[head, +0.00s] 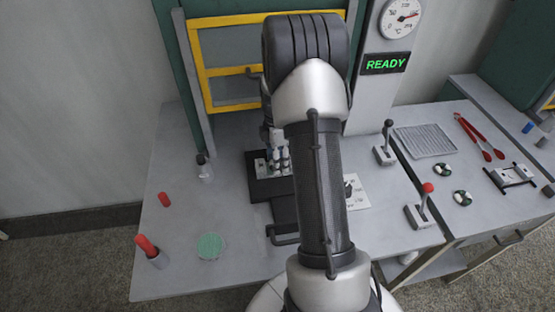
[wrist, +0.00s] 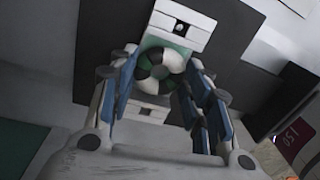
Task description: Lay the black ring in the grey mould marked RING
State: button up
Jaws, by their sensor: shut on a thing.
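My gripper (head: 275,152) is at the middle of the left bench, over a black plate (head: 262,190). In the wrist view its blue-padded fingers (wrist: 163,68) are shut on a small ring (wrist: 158,72) with black and white segments and some green. A pale block (wrist: 184,24) with a dark mark lies under and beyond the ring, on the dark plate; part of it also shows in the head view (head: 262,168). I cannot read the word RING on it, nor tell whether the ring touches it. My arm hides part of the plate.
Two black-and-white round pieces (head: 462,198), red tongs (head: 480,138) and a ribbed tray (head: 425,141) lie on the right bench. Levers (head: 385,150) stand to the right of the plate. A green disc (head: 210,246) and red-topped handle (head: 147,247) are at the left. A yellow frame (head: 225,70) stands behind.

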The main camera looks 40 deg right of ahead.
jog(key=shift+f, duration=0.15)
jog(key=o, duration=0.9)
jog(key=shift+o, duration=0.2)
notch_tip(320, 180, up, 12)
jog(key=p, duration=0.4)
jog(key=a+r+m+t, duration=0.1)
jog(key=a+r+m, duration=0.2)
jog(key=a+r, duration=0.65)
jog(key=s+a+r+m+t, duration=0.2)
jog(key=s+a+m, duration=0.3)
jog(key=s+a, duration=0.3)
jog(key=s+a+r+m+t, duration=0.2)
jog(key=s+a+r+m, duration=0.3)
jog(key=s+a, duration=0.4)
jog(key=s, duration=0.3)
jog(key=shift+s+a, duration=0.15)
jog(key=shift+a, duration=0.15)
